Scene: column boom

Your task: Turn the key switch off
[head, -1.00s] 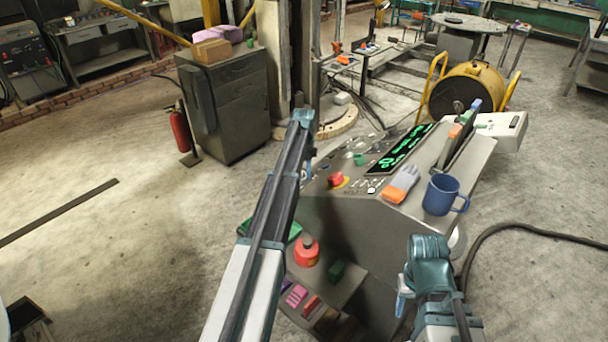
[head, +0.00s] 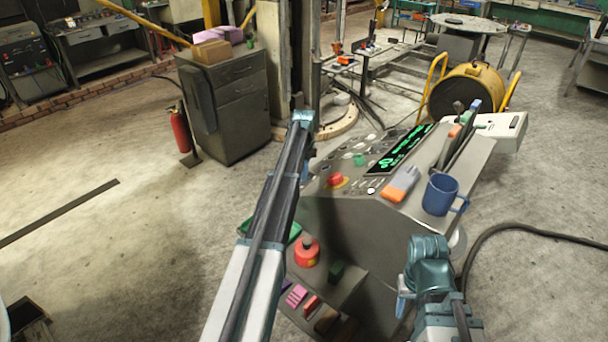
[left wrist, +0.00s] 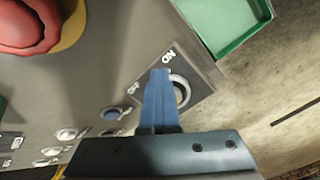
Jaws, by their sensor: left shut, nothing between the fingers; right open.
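The key switch (left wrist: 183,90) shows in the left wrist view as a round metal ring on a grey square plate marked ON and OFF. My left gripper (left wrist: 160,73) is shut, its blue fingers lying across the plate in that view and covering part of the ring. The key and its angle are hidden, and I cannot tell whether the fingers touch it. In the head view my left gripper is at the left end of the console (head: 345,210), mostly behind its own arm. My right gripper (head: 402,292) is open and empty, in front of the console.
A red mushroom button (left wrist: 30,22) on a yellow base is near the switch. A green tray (left wrist: 228,30) lies beyond the panel edge. A blue mug (head: 440,195) and an orange-grey glove (head: 401,182) sit on the console.

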